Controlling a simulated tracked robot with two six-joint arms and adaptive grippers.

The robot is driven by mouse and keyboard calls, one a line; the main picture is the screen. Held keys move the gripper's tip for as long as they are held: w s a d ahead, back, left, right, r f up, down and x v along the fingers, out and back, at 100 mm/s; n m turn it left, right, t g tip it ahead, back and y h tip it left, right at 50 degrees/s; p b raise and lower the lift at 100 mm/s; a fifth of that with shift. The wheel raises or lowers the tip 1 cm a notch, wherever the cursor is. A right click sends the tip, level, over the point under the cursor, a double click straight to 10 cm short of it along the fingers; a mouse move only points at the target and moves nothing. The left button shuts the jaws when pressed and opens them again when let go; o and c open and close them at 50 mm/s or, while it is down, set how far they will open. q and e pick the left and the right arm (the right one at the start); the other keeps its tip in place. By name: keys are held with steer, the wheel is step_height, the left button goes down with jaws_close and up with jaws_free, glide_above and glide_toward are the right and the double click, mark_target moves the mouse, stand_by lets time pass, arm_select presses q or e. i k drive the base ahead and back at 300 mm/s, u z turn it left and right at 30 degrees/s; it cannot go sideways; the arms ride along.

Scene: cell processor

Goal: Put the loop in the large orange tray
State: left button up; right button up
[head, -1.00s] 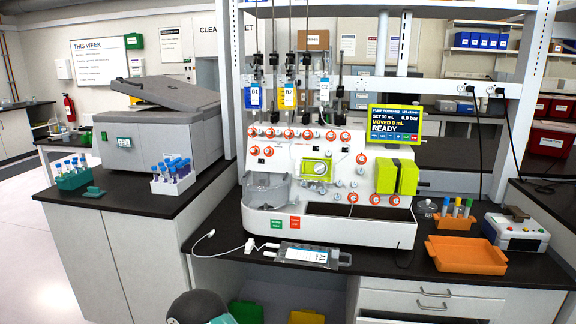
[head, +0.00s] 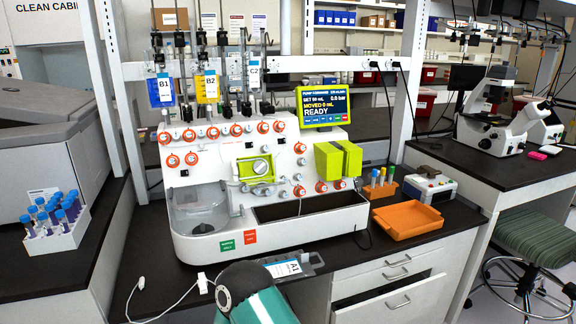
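The large orange tray (head: 407,221) lies on the dark bench to the right of the white cell processor (head: 270,190), and it looks empty. I cannot make out for certain which thing is the loop. A thin white line with a white clip (head: 203,283) lies on the bench at the front left, beside a flat clear bag labelled A1 (head: 285,268). A teal and dark grey link of my arm covers part of the bag and the bench front. Neither of my grippers shows.
A small orange rack (head: 379,190) with several capped tubes stands behind the tray, and a white-and-blue device (head: 428,188) is close by. A microscope (head: 500,118) stands on the right bench. A green stool (head: 540,250) is at the lower right.

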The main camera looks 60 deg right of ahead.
mark_target(402, 217)
steer(key=z, duration=0.25)
steer(key=i, duration=0.75)
steer(key=z, duration=0.4)
steer(key=k, duration=0.9)
steer(key=z, duration=0.2)
steer(key=i, duration=0.85)
